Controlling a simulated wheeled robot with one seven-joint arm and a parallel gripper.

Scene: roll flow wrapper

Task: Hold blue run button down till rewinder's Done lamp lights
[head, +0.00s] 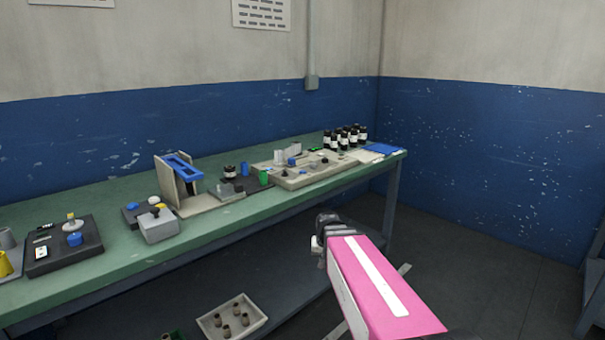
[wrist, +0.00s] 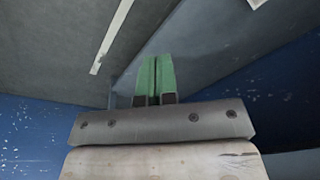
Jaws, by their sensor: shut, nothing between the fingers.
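In the head view my arm ends in front of the bench, well right of both units, touching neither.
The green bench (head: 110,262) runs along the blue wall. A grey box with a white knob (head: 159,225), a blue-topped stand (head: 182,166), a pale tray (head: 300,178) and several dark bottles (head: 345,136) stand on it. A bin (head: 231,316) sits below.

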